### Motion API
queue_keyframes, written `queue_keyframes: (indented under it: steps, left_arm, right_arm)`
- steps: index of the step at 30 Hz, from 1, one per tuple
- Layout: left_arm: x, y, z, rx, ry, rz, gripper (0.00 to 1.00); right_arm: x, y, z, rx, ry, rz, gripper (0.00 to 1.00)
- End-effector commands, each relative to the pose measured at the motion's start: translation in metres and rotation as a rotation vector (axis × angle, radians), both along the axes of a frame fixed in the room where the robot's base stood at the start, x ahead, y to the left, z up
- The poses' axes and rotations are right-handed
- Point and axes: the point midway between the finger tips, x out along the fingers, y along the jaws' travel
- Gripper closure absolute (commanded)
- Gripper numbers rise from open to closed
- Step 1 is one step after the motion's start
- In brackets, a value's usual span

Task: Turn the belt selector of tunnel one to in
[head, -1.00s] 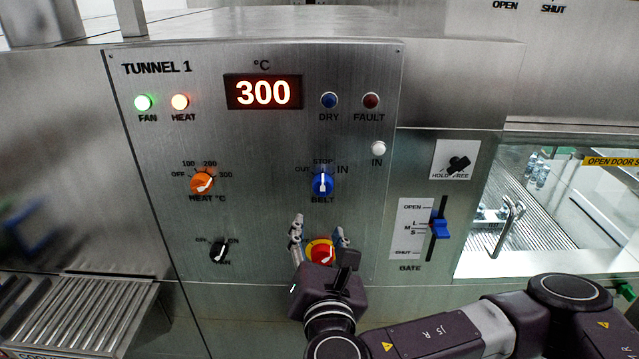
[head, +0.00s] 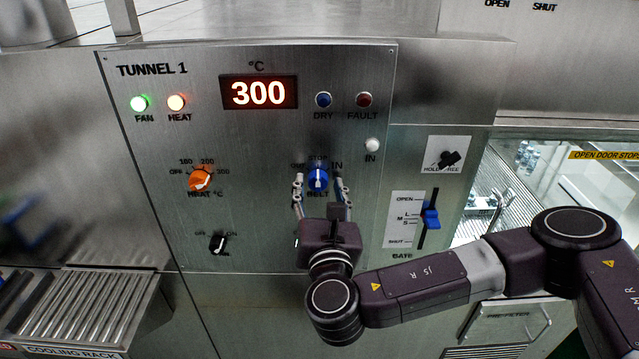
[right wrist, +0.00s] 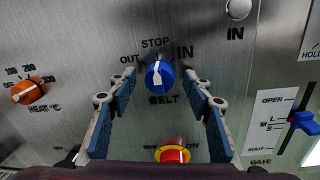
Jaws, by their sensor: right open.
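The blue belt selector (head: 317,179) is a round knob with a white pointer on the TUNNEL 1 panel (head: 270,215). It also shows in the right wrist view (right wrist: 159,76), its pointer up toward STOP, with OUT to the left and IN to the right. My right gripper (head: 321,183) is open, its fingers to the left and right of the knob in the head view. In the right wrist view the open fingers (right wrist: 164,85) reach up toward the knob's sides; I cannot tell whether they touch it. My left gripper is not in view.
A red and yellow button (right wrist: 172,154) lies below the knob. The orange heat knob (head: 200,179) and black fan knob (head: 218,243) are to the left. The white IN lamp (head: 372,145) is above right, and the blue gate slider (head: 430,216) is to the right.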

Motion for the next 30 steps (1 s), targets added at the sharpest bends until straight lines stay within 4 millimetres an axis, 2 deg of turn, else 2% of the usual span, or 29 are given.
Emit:
queue_keyframes:
  steps: [7,19,25,30]
  left_arm:
    - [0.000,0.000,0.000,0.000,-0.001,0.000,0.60]
    - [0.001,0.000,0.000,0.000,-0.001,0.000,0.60]
    - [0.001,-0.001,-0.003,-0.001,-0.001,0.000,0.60]
    - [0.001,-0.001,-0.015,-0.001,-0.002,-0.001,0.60]
  right_arm:
    - [0.001,0.000,0.000,0.001,0.000,0.000,0.54]
    - [0.001,0.000,0.000,0.001,0.000,-0.001,0.96]
    - [0.001,0.000,-0.002,0.015,0.001,-0.001,0.96]
    - [0.001,-0.001,-0.005,0.076,0.002,-0.004,0.96]
